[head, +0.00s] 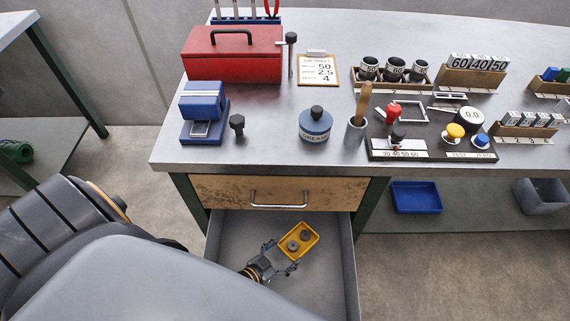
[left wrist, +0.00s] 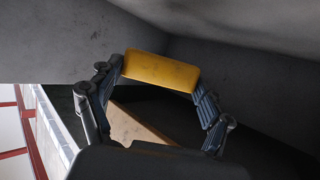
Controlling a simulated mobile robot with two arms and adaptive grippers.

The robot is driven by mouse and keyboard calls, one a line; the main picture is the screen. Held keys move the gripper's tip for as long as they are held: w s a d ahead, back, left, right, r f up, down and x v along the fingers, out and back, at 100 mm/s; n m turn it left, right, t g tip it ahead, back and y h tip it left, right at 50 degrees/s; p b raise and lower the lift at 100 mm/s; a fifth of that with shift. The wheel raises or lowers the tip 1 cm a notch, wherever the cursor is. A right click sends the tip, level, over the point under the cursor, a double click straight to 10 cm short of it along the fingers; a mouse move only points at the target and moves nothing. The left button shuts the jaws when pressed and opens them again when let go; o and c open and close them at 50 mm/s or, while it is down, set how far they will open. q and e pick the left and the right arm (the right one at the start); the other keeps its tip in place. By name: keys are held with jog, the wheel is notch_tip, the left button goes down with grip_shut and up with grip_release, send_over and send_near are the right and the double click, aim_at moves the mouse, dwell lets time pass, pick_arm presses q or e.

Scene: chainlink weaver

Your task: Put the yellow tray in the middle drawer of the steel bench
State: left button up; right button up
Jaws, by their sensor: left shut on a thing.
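The small yellow tray (head: 310,229) is inside the open grey drawer (head: 231,232) of the steel bench, below a closed wood-fronted drawer (head: 225,192). Two dark grey round pieces (head: 298,240) lie in the tray. My left gripper (head: 284,257) is shut on the tray, with a finger at either side of its near end. The left wrist view shows the tray's yellow side (left wrist: 160,71) between the fingers (left wrist: 158,98). I cannot tell whether the tray touches the drawer floor. My right gripper is not in view.
The bench top (head: 262,145) holds a red toolbox (head: 230,62), a blue device (head: 203,104), a grease pot (head: 315,126) and several small parts. A blue bin (head: 416,198) stands on the lower shelf. The drawer floor around the tray looks clear.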

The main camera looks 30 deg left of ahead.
pick_arm(q)
jog(key=shift+f+b, duration=0.3)
jog(key=shift+f, duration=0.6)
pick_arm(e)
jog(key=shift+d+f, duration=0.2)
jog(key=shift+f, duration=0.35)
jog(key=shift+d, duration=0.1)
pick_arm(q)
jog(key=shift+f+b, duration=0.6)
jog(key=o, duration=1.1)
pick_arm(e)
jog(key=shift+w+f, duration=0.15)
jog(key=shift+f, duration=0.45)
pick_arm(q)
jog(key=shift+r, duration=0.1)
